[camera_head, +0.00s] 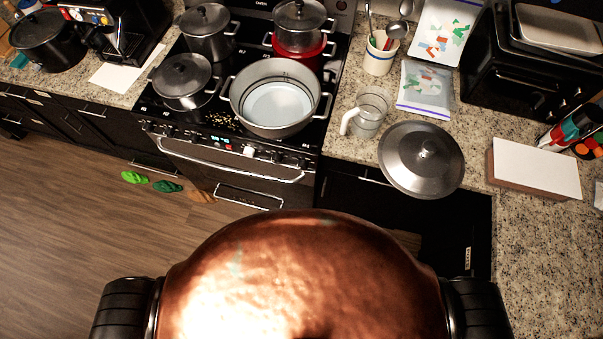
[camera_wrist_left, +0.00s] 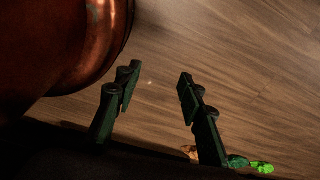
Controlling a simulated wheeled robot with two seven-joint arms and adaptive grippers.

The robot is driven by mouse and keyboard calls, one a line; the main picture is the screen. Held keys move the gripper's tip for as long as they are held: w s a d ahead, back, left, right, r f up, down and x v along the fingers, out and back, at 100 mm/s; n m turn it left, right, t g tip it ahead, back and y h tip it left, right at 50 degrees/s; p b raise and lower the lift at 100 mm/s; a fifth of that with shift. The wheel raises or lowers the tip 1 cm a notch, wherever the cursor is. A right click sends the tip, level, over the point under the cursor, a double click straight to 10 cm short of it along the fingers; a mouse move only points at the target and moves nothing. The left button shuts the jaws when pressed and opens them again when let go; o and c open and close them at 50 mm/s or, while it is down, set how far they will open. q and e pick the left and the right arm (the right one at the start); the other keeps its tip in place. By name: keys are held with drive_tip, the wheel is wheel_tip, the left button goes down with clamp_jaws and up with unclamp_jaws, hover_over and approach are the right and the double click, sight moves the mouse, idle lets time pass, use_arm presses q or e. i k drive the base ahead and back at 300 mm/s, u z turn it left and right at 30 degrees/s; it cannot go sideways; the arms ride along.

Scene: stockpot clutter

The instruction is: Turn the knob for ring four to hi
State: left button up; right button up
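The black stove (camera_head: 190,131) stands at the upper middle of the head view. A pale knob (camera_head: 249,151) shows on its front panel, near a small lit display (camera_head: 221,140). Other controls and the small ring labels are too small to read, so I cannot tell which knob is for ring four or how it is set. A large open pot (camera_head: 271,131) stands on the front right ring. My left gripper (camera_wrist_left: 160,74) is open and empty over the wood floor in the left wrist view. It is outside the head view, as is my right gripper.
Lidded pots stand on the other rings, including a front left pot (camera_head: 182,97). A glass jug (camera_head: 366,110) and a loose lid (camera_head: 412,158) are on the counter right of the stove. Green objects (camera_head: 134,177) lie on the floor before the stove.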

sight(303, 165)
drive_tip(key=z, duration=3.1)
drive_tip(key=k, duration=1.9)
drive_tip(key=u, duration=2.45)
